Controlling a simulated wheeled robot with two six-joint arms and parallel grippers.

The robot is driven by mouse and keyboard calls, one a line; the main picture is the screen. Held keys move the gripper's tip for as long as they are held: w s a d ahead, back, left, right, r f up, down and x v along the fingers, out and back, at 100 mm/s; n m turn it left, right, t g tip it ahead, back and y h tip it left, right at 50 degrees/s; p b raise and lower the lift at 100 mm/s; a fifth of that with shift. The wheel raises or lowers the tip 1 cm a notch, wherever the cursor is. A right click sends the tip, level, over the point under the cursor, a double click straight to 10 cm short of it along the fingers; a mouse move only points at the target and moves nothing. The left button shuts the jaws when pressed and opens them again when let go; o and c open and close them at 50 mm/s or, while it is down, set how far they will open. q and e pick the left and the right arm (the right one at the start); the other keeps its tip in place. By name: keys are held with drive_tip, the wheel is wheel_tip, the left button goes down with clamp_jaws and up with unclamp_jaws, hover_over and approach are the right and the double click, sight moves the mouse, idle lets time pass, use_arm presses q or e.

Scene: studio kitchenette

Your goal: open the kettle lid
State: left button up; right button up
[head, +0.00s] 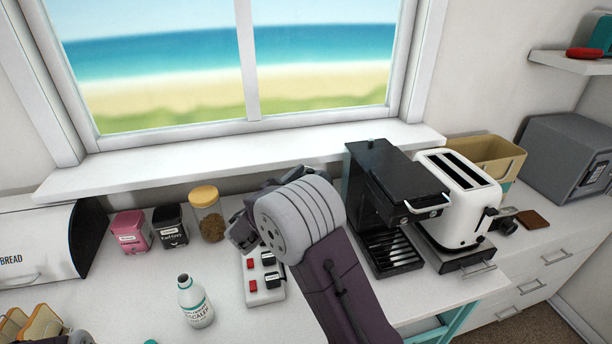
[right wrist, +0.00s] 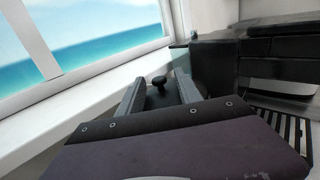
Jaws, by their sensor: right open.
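In the right wrist view a small black knob (right wrist: 158,82) stands on a dark surface between the fingers of my right gripper (right wrist: 160,78); it looks like the kettle lid's knob. The fingers are open, one on each side of it, and I cannot tell whether either touches it. The rest of the kettle is hidden by the gripper body in this view. In the head view my right arm's large grey joint covers the spot left of the coffee machine, so I cannot make out the kettle or the fingertips there. My left gripper is not clearly seen.
A black coffee machine (head: 390,190) stands close on the right, with a white toaster (head: 458,200) beyond it. The window sill (head: 240,155) runs behind. A power strip (head: 262,285), a white bottle (head: 194,303), a jar (head: 206,218) and two tins stand to the left.

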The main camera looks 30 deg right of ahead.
drive_tip(key=shift+w+f, duration=0.1)
drive_tip(key=shift+w, duration=0.1)
drive_tip(key=c, duration=0.4)
clamp_jaws()
idle(0.8)
